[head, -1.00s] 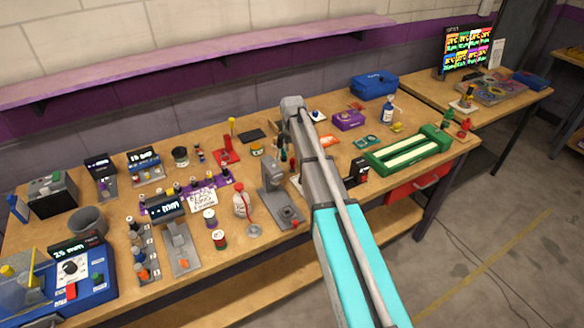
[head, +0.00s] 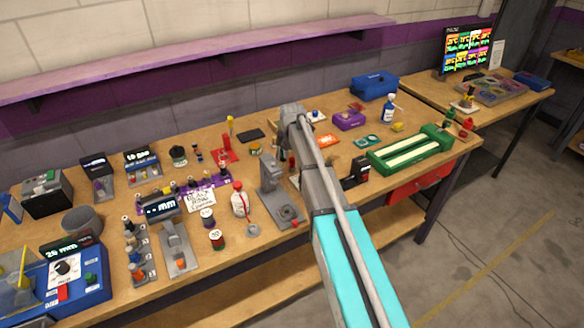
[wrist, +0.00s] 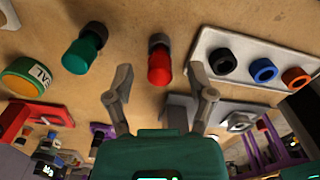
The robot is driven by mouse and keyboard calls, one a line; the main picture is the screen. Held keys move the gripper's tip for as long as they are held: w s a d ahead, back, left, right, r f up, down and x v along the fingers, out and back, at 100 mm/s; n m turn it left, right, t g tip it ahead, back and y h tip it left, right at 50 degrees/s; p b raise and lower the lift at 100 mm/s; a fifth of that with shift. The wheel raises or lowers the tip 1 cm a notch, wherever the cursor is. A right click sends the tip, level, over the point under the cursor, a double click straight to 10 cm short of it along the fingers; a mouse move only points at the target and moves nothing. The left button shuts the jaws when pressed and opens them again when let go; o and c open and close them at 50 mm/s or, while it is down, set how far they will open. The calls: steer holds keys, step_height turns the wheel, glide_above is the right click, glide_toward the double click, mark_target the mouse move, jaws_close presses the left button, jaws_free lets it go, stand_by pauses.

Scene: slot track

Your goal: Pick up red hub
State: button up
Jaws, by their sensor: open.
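The red hub (wrist: 159,66), a short red cylinder with a dark grey end, stands on the wooden bench in the middle of the wrist view. My gripper (wrist: 161,80) is open, with one finger on each side of the red hub in the picture. Neither finger visibly touches it, and I cannot tell the height gap. In the head view a small red piece (head: 291,161), which looks like the same hub, shows beside my arm; my fingers are mostly hidden there.
A green cylinder (wrist: 82,52) stands left of the hub. A white tray (wrist: 206,43) with black, blue and orange rings lies to the right. A round green-and-yellow tin (wrist: 27,77) and a red stand (wrist: 40,115) are at the left. The grey press (head: 270,180) stands close to my arm.

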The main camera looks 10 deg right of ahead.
steer(key=shift+f+b, duration=0.75)
steer(key=shift+f, duration=0.3)
jaws_close()
